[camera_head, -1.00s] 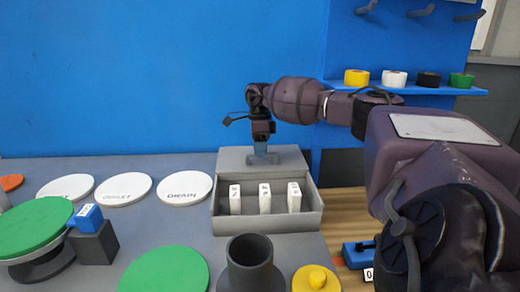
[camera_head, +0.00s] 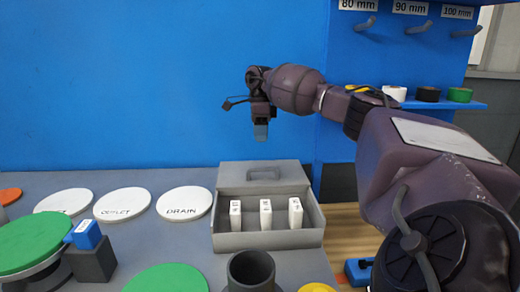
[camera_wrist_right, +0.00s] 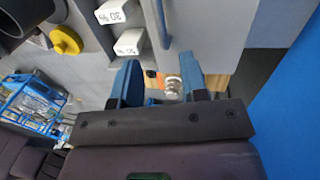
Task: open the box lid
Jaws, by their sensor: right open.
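The grey box (camera_head: 268,242) stands on the bench in the head view with its inside exposed. Its grey lid (camera_head: 226,176) is swung open at the back, with a handle (camera_head: 263,173) on it. Three white labelled blocks stand inside the box; one is the middle block (camera_head: 265,215). My right gripper (camera_head: 261,134) hangs above the lid, fingers down, apart from the handle. In the right wrist view its two blue fingers (camera_wrist_right: 160,82) are apart, with nothing held between them. My left gripper is out of view.
White discs, one the drain disc (camera_head: 184,203), lie left of the box. A dark cup (camera_head: 251,272) and a green disc (camera_head: 167,280) are in front. A blue wall (camera_head: 150,80) stands behind, with a blue shelf (camera_head: 445,103) at right.

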